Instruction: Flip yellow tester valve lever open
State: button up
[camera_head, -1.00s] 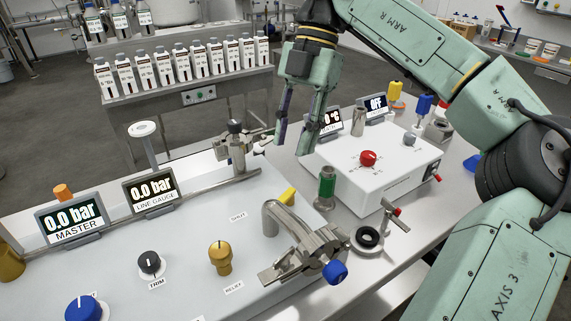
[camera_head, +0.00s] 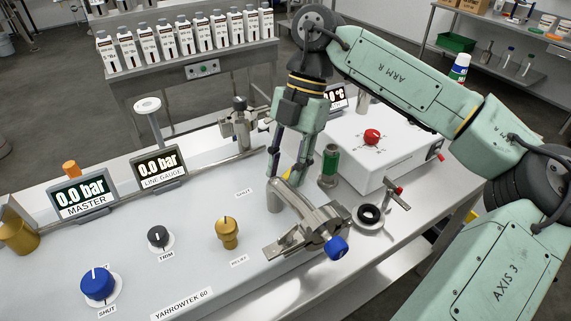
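The yellow tester valve lever (camera_head: 287,173) shows only as a small patch on the grey tester panel (camera_head: 190,215), behind the bent metal pipe. A SHUT label (camera_head: 244,193) is printed to its left. My gripper (camera_head: 285,178) points down over the lever, and its two fingers are apart. The yellow patch shows between the fingers. I cannot tell whether either finger touches it. The lower part of the lever is hidden by the fingers and the pipe.
The bent pipe and clamp with a blue knob (camera_head: 336,248) stand just in front of my gripper. A green-banded cylinder (camera_head: 328,165) is close on the right, beside a white box with a red knob (camera_head: 372,137). Gauges read 0.0 bar.

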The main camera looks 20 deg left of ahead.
grip_shut()
dwell(0.4)
dwell(0.4)
